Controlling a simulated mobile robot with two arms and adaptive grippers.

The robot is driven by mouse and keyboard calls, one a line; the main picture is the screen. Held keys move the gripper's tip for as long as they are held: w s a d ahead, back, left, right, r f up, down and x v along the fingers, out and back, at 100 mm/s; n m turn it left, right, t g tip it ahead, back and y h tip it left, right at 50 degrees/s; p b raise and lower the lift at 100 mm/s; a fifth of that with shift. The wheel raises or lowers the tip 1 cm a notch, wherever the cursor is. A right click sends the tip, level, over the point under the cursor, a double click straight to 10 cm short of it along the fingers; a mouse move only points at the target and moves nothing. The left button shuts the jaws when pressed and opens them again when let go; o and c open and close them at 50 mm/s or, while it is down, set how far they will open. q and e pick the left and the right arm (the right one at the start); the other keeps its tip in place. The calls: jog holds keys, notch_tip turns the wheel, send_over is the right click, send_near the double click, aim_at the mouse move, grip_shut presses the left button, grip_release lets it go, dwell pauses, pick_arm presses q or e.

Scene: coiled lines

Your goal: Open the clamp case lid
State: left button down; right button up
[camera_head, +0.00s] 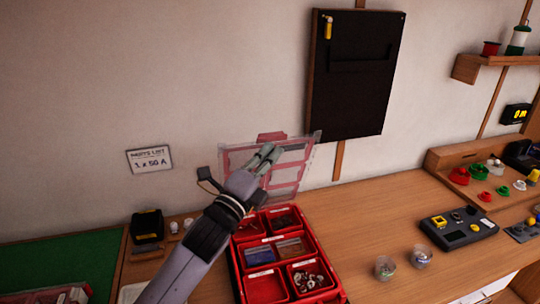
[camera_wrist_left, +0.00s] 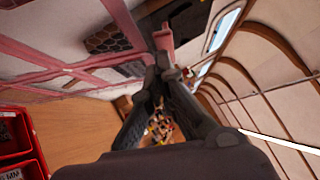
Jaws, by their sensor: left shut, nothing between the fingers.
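The red clamp case (camera_head: 237,262) sits on the wooden bench, its divided compartments exposed and holding small parts. Its clear lid with pinkish-red ribs (camera_head: 290,172) stands raised, roughly upright, at the back of the case. The lid ribs also show at the left of the left wrist view (camera_wrist_left: 95,62), and a pinkish tab (camera_wrist_left: 163,40) lies just past the fingertips. My left gripper (camera_head: 266,155) is shut and empty, in front of the lid's upper part; I cannot tell if it touches. The left fingers show in the left wrist view (camera_wrist_left: 160,65). My right gripper is not in view.
A parts-list sign (camera_head: 150,160) and a dark board (camera_head: 355,75) are on the wall. Two small cups (camera_head: 385,268) and a dark control box (camera_head: 458,229) stand on the right. A black box (camera_head: 147,227) is at left. Bench right of the case is partly clear.

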aim_at(262, 140)
pick_arm(q)
jog(key=shift+n+g+y, duration=0.3)
jog(key=shift+n+y, duration=0.1)
jog(key=shift+n, duration=0.1)
jog(key=w+r+p, duration=0.1)
jog(key=w+a+r+p, duration=0.1)
jog(key=w+p, duration=0.1)
jog(key=shift+w+a+r, duration=0.1)
jog(key=shift+w+r, duration=0.1)
jog(key=shift+r, duration=0.2)
jog(key=w+a, duration=0.2)
jog(key=w, duration=0.5)
jog(key=shift+w+a+r+b, duration=0.2)
jog(key=shift+r+b, duration=0.15)
